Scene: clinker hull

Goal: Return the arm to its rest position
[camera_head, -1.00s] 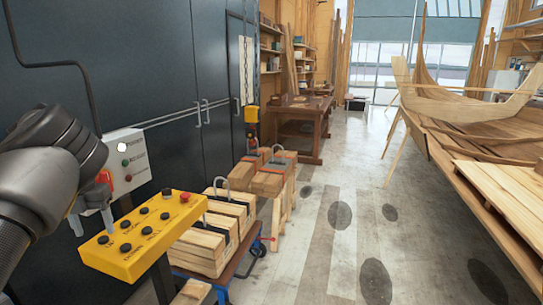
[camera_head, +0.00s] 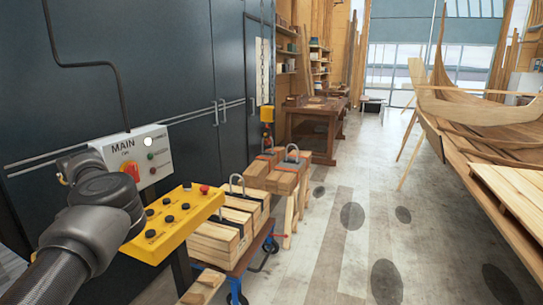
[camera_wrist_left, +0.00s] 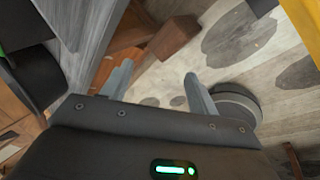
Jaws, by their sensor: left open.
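My left arm (camera_head: 95,220) comes in from the lower left in the head view, bent, with its dark wrist in front of the yellow button panel's left end. Its fingers are not clearly seen there. In the left wrist view my left gripper (camera_wrist_left: 157,85) has its two grey fingers apart with nothing between them, above the floor. My right gripper is in neither view.
The yellow button panel (camera_head: 178,222) is close to my arm. The grey MAIN switch box (camera_head: 150,158) is on the dark cabinets behind. A cart with wooden blocks (camera_head: 228,230) stands right of the panel. Clear floor (camera_head: 340,240) lies before the boat hull (camera_head: 465,140).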

